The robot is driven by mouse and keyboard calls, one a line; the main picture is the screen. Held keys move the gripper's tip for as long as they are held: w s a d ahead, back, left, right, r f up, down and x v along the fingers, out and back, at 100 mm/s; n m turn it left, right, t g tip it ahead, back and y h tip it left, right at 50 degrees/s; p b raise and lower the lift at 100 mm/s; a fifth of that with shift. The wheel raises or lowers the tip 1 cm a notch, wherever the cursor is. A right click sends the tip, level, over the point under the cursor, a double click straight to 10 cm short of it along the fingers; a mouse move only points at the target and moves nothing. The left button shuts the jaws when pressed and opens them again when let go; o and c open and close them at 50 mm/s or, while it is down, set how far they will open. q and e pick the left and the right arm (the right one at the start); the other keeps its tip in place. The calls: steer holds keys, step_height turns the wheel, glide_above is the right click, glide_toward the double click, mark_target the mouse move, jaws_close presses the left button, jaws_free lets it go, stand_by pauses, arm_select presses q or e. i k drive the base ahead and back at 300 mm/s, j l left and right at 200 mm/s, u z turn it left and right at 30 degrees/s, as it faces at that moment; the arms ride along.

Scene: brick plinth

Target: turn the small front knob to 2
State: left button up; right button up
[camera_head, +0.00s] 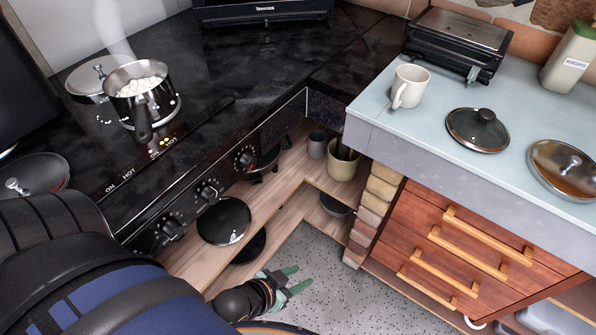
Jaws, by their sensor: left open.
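Three black knobs sit in a row on the dark slanted front panel of the cooktop: a left knob (171,228), a middle knob (208,192) and a right knob (245,160). Pale marks surround them, but the numbers and pointer settings are too small to read. I cannot tell for sure which is the small front knob. My left gripper (291,281) has green fingers, spread open and empty. It is below and to the right of the knobs, over the speckled floor, apart from the panel. My right gripper is not in view.
A steaming pot (142,92) of white pieces stands on the cooktop (240,60), its handle toward the front. A shelf below holds a dark lid (224,221) and a pale pot (342,160). A counter with a mug (410,86) and drawers (465,255) stand right.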

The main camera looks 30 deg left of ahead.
mark_target(210, 195)
steer(key=u, duration=2.3)
